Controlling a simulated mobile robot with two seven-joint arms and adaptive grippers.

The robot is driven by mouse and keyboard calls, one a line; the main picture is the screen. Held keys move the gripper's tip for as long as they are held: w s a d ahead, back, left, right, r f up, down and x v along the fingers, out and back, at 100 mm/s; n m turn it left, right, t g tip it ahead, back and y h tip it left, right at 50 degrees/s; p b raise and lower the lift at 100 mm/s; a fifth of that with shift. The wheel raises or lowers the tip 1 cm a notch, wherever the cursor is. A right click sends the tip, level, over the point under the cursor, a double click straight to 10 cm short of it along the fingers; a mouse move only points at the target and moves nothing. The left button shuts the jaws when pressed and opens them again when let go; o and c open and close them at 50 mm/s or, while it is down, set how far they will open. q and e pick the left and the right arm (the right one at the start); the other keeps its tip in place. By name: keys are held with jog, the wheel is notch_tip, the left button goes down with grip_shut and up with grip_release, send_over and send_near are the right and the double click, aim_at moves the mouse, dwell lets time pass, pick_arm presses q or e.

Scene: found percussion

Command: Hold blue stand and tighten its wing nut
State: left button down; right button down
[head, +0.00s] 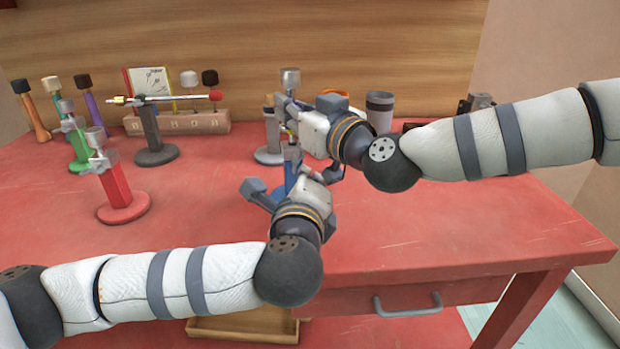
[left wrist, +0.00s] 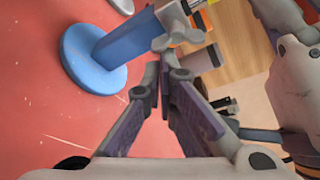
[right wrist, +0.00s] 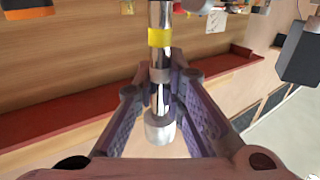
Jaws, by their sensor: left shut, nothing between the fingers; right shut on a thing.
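The blue stand shows in the left wrist view, with a round base (left wrist: 85,70) and a blue post (left wrist: 130,32). A grey wing nut (left wrist: 175,28) is near the post's top. In the head view the stand is mostly hidden behind my grippers. My left gripper (head: 325,174) is shut and empty. Its fingertips (left wrist: 165,72) point toward the wing nut and look apart from it. My right gripper (head: 285,108) is shut on a metal rod (right wrist: 160,15) with a yellow band.
A red stand (head: 116,187) and a green stand (head: 80,145) are on the left of the red table. A dark stand (head: 150,135) holds a rod with a red tip. A wooden rack (head: 180,124) and a grey cup (head: 380,105) are at the back. The front left tabletop is clear.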

pick_arm(q)
jog(key=shift+a, duration=0.3)
jog(key=m+y, duration=0.1)
jog(key=m, duration=0.1)
jog(key=a+m+g+y, duration=0.1)
jog(key=m, duration=0.1)
jog(key=shift+s+a+f+m, duration=0.1)
jog(key=shift+a+m, duration=0.1)
jog(key=shift+m, duration=0.2)
jog(key=shift+a, duration=0.25)
dwell(1.2)
dwell(0.5)
